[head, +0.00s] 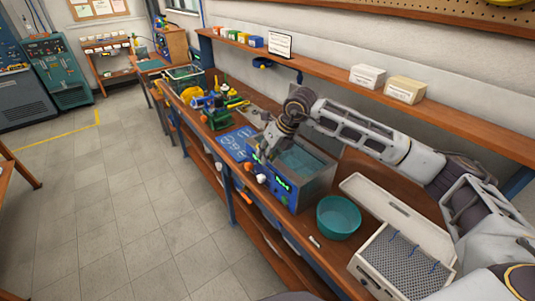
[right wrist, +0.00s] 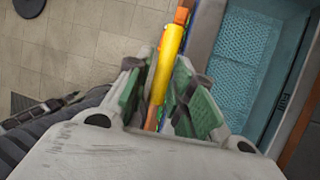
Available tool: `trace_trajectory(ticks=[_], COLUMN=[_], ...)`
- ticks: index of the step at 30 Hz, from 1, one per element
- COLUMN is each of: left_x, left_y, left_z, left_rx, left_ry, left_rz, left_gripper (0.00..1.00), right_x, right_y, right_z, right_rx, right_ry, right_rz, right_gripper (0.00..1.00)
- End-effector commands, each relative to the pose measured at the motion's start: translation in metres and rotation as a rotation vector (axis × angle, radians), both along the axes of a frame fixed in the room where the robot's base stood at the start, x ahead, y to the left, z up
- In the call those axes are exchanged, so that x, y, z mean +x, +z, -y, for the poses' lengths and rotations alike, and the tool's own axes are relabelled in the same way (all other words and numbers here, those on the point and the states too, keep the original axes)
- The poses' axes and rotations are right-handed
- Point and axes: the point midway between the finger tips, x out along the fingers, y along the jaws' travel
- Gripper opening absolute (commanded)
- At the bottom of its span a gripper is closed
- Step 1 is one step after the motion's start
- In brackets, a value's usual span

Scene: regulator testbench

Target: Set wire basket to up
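A box-shaped bath with a blue front panel (head: 283,187) and a green display stands on the bench. A teal mesh surface, apparently the wire basket (head: 303,160), lies low inside its tank; it also shows in the right wrist view (right wrist: 245,55). My right gripper (head: 263,153) is at the bath's left front side. In the right wrist view its green-padded fingers (right wrist: 168,75) are apart, with a yellow and orange bar (right wrist: 170,50) between them. I cannot tell whether they touch it. My left gripper is not in view.
A teal bowl (head: 338,217) stands right of the bath. A white case (head: 405,260) with a perforated panel lies open nearer. A blue sheet (head: 236,143) and green-yellow fixtures (head: 217,108) are to the left. A shelf (head: 390,83) runs above the bench.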

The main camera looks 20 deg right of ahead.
Motion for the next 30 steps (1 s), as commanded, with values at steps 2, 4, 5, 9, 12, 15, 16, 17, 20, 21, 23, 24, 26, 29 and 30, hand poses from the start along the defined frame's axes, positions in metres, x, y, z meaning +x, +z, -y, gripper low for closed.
trace_trajectory(ticks=[2, 4, 5, 9, 12, 15, 16, 17, 20, 21, 23, 24, 26, 29, 30], left_x=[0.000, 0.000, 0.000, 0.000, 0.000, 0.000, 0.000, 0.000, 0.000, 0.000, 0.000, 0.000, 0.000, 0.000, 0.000], left_y=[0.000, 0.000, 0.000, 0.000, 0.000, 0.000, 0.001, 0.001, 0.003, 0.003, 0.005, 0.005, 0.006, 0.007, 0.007], left_z=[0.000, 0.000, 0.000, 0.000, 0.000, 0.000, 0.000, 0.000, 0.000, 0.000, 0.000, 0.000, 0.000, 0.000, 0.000], left_rx=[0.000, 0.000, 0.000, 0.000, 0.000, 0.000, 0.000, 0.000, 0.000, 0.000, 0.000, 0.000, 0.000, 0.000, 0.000], left_ry=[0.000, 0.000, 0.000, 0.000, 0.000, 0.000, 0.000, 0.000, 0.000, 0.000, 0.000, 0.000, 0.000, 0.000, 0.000], left_rz=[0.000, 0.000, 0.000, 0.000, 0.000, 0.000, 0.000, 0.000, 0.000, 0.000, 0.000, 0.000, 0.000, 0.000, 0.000], left_gripper=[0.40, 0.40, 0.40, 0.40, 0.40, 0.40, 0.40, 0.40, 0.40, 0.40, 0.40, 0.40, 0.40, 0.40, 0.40], right_x=[0.000, 0.000, 0.000, 0.000, 0.000, 0.000, 0.001, 0.001, 0.001, 0.001, 0.001, 0.001, 0.001, 0.001, 0.001], right_y=[0.000, 0.000, 0.000, 0.000, 0.001, 0.005, 0.008, 0.012, 0.030, 0.038, 0.049, 0.056, 0.064, 0.071, 0.072], right_z=[0.000, 0.000, 0.000, 0.000, 0.000, 0.000, 0.000, 0.000, 0.000, 0.000, -0.001, 0.000, -0.001, -0.001, -0.001], right_rx=[0.000, 0.000, 0.000, 0.000, 0.000, 0.002, 0.002, 0.002, 0.002, 0.003, 0.003, 0.003, 0.003, 0.003, 0.003], right_ry=[0.000, 0.000, 0.000, 0.000, 0.000, 0.000, 0.000, 0.000, -0.001, -0.001, -0.001, -0.001, -0.001, 0.000, 0.000], right_rz=[0.000, 0.000, 0.000, 0.000, 0.001, 0.002, 0.003, 0.003, 0.006, 0.005, 0.005, 0.005, 0.005, 0.004, 0.004], right_gripper=[0.08, 0.00, 0.00, 0.00, 0.00, 0.00, 0.00, 0.00, 0.00, 0.00, 0.00, 0.00, 0.00, 0.00, 0.00])
